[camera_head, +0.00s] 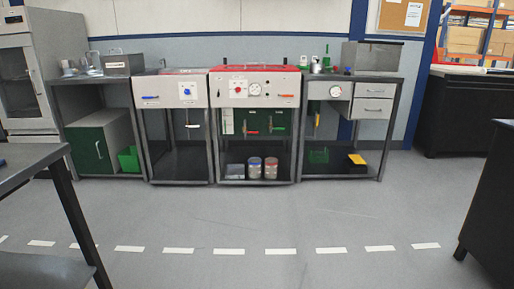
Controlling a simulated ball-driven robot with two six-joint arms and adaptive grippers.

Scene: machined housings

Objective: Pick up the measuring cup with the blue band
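Neither of my grippers is in view. No measuring cup can be made out for certain at this distance. Two small cylindrical containers stand side by side on the lower shelf of the red-topped bench (258,69). The left container (255,168) seems to have a bluish band. The right container (271,168) looks reddish. Small metal vessels (68,68) stand on top of the left bench (78,80), too small to show any band.
A row of benches stands along the back wall, with open grey floor (240,215) in front. A dark table (30,165) is near on the left. Dark furniture (490,210) is near on the right. A black cabinet (465,115) stands at the back right.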

